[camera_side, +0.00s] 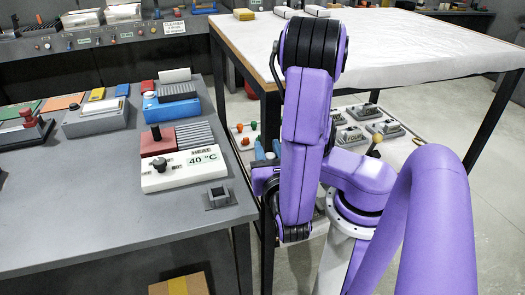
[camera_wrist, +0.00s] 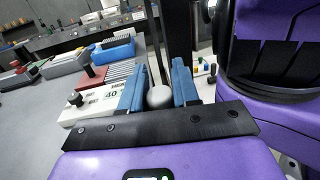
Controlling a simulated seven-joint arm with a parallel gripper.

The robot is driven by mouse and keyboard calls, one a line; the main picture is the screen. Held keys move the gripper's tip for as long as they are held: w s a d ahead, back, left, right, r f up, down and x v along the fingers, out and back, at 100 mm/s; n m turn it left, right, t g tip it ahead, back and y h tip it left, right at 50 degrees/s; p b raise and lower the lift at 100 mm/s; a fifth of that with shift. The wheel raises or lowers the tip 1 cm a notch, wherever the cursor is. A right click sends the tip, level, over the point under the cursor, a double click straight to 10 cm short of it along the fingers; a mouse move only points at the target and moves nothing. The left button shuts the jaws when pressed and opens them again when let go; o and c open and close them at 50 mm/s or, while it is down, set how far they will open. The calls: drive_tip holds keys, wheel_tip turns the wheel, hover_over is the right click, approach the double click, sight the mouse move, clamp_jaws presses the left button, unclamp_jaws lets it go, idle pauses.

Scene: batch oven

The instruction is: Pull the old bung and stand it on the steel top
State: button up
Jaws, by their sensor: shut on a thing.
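In the wrist view, a grey, round-ended piece that looks like the bung (camera_wrist: 160,97) is between the blue fingers of my gripper (camera_wrist: 159,90), which is shut on it. Its far end is hidden. In the side view my gripper is mostly hidden behind my purple arm, beside the right edge of the grey steel top (camera_side: 85,225); I cannot make out the bung there. The steel top also shows at the left of the wrist view (camera_wrist: 30,125).
A white heat control box (camera_side: 180,170) reading 40 °C and a small dark square fitting (camera_side: 219,195) stand near the steel top's right edge. Blue and grey boxes stand behind. A white-topped table (camera_side: 400,45) is at the back right. The steel top's front left is clear.

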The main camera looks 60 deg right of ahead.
drive_tip(key=w+a+f+n+t+y, duration=0.1)
drive_tip(key=w+a+n+t+y, duration=0.1)
drive_tip(key=w+a, duration=0.5)
drive_tip(key=w+a+f+n+t+y, duration=0.2)
drive_tip(key=w+a+n+y, duration=0.2)
drive_tip(key=w, duration=1)
drive_tip(key=w+a+f+n+t+y, duration=0.1)
drive_tip(key=w+a+n+t+y, duration=0.2)
drive_tip(key=w+a, duration=0.6)
drive_tip(key=w+y, duration=0.1)
drive_tip(key=y, duration=0.1)
drive_tip(key=shift+w+a+f+y, duration=0.3)
drive_tip(key=shift+w+a+f, duration=0.05)
drive_tip(key=shift+a+f, duration=0.05)
drive_tip(key=shift+f, duration=0.1)
drive_tip(key=shift+f, duration=3.3)
drive_tip(key=shift+f, duration=0.6)
drive_tip(key=o, duration=1.1)
